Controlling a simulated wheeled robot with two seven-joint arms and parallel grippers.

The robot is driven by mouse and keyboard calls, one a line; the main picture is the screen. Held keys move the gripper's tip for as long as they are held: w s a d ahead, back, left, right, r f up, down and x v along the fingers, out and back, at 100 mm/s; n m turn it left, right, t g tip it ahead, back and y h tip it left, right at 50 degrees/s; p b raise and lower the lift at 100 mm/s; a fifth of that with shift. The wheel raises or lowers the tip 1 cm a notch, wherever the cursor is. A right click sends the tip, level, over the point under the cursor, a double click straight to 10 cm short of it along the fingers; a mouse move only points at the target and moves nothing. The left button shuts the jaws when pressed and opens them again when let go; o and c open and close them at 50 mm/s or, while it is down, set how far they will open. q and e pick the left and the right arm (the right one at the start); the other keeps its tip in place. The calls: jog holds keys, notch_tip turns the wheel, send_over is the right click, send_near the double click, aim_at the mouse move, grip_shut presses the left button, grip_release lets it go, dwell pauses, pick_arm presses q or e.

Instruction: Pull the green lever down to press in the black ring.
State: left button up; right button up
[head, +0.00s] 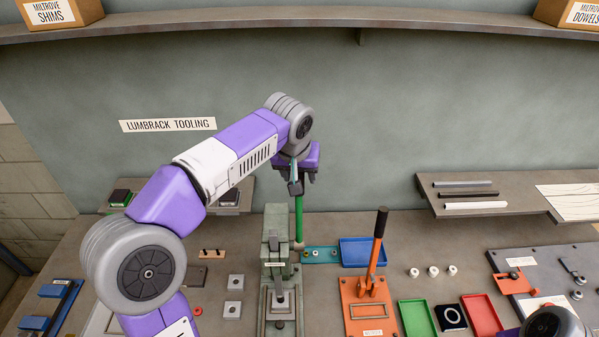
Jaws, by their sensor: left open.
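The green lever (298,216) stands close to upright beside the grey-green press (276,244). My left gripper (298,184) is at the upper end of the lever, pointing down, with its jaws open. The lever's top is hidden by the gripper, and I cannot tell whether the fingers touch it. A small grey part shows at the foot of the press, above its base plate (281,328). I cannot make out a black ring in the press at this size. My right gripper is out of view; only part of my right arm shows at the lower right.
An orange press (362,318) with a black-gripped lever (379,232) stands to the right. A blue tray (362,252) lies behind it. Green (416,318) and red (482,316) trays flank a black square. A shelf (470,208) with rods is on the back wall.

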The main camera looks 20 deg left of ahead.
pick_arm(q)
jog(key=shift+s, duration=0.15)
jog(key=shift+w+f, duration=0.1)
jog(key=shift+w, duration=0.15)
jog(key=shift+c, duration=1.3)
grip_shut()
jog(key=shift+s, duration=0.1)
